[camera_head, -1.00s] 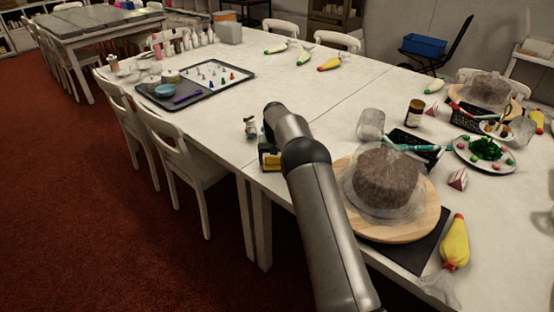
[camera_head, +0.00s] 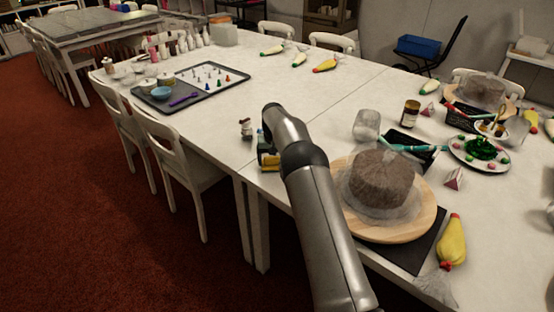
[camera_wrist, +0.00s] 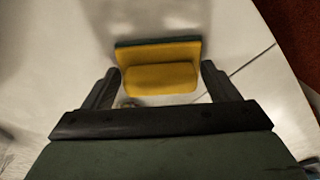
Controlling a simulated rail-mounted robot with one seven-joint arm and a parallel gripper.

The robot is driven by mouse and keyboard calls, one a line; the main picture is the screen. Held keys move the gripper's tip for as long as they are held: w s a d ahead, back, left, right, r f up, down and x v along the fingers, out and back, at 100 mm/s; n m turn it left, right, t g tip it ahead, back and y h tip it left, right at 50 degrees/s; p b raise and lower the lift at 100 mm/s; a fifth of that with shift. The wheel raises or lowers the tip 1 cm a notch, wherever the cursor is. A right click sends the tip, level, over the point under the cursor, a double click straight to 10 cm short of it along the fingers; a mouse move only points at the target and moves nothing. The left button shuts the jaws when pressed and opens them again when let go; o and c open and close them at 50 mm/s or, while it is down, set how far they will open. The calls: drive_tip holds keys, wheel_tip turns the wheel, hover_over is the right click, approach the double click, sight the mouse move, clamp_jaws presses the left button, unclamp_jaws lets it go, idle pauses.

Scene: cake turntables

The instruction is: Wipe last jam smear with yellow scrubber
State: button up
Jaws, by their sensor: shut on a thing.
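The yellow scrubber (camera_wrist: 160,78) has a dark green layer along its far edge. It sits between the two fingers of my gripper (camera_wrist: 160,67) in the wrist view, close over the white table (camera_wrist: 235,35). My gripper is shut on it. In the head view my arm hides most of the gripper, and a bit of yellow scrubber (camera_head: 268,161) shows left of the arm near the table's front edge. I cannot make out a jam smear in either view; the table under the scrubber and behind my arm is hidden.
A cake (camera_head: 379,177) on a round wooden turntable (camera_head: 415,225) stands just right of my arm. A small figure-like item (camera_head: 246,128) stands left of my gripper. A dark tray (camera_head: 215,90) lies farther left. The table middle is clear.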

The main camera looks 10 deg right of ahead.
sight(264, 175)
drive_tip(key=shift+s+a+f+b, duration=0.25)
drive_tip(key=shift+s+a+b, duration=0.15)
drive_tip(key=shift+s+a, duration=0.6)
drive_tip(key=shift+s+a+f+b, duration=0.2)
drive_tip(key=shift+s+a+b, duration=0.15)
drive_tip(key=shift+s+a, duration=0.6)
drive_tip(key=shift+w+a, duration=0.15)
drive_tip(key=shift+w, duration=0.05)
wheel_tip(264, 175, up, 7)
drive_tip(key=p, duration=0.3)
drive_tip(key=shift+w+f, duration=0.2)
drive_tip(key=shift+r+p, duration=0.1)
drive_tip(key=shift+p, duration=0.2)
wheel_tip(264, 175, up, 3)
drive_tip(key=shift+f+p, duration=0.1)
drive_tip(key=shift+p, duration=0.8)
